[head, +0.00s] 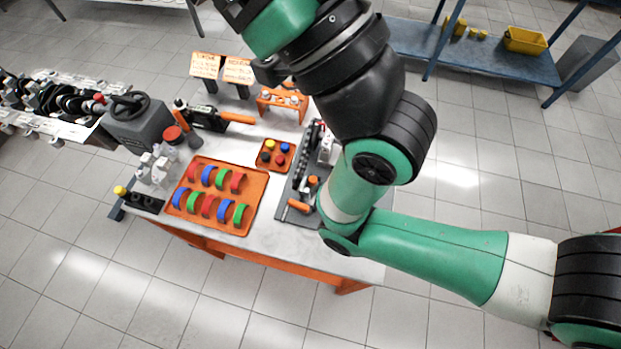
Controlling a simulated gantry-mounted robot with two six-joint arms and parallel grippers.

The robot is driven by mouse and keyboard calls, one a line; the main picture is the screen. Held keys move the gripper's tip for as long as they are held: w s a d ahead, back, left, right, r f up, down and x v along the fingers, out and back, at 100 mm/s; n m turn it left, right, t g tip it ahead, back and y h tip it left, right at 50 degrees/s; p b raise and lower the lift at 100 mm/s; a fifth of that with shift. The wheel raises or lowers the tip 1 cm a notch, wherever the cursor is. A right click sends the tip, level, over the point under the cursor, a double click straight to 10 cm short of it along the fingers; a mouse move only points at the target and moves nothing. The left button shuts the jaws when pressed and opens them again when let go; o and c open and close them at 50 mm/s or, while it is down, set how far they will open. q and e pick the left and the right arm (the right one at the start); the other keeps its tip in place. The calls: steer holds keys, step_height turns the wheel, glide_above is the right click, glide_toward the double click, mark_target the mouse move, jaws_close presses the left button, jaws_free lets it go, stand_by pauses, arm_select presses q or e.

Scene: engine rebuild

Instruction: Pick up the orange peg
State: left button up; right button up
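No thing in the head view is clearly a plain orange peg. A small orange piece (313,181) stands on the dark grey tray at the right of the table, close to my arm; it is too small to tell whether it is the peg. An orange-handled tool (298,205) lies in front of it. A small orange tray (264,162) holds several coloured round pieces, with yellow, blue, red and dark ones showing. A green and black arm of mine comes in from the right and covers the table's right side. Neither gripper's fingers show.
A larger orange tray (251,221) holds several coloured half-rings. Bottles (157,172), a grey machine (146,130) and orange signs (238,70) crowd the left and back. A narrow bare strip of white tabletop (262,240) shows at the front.

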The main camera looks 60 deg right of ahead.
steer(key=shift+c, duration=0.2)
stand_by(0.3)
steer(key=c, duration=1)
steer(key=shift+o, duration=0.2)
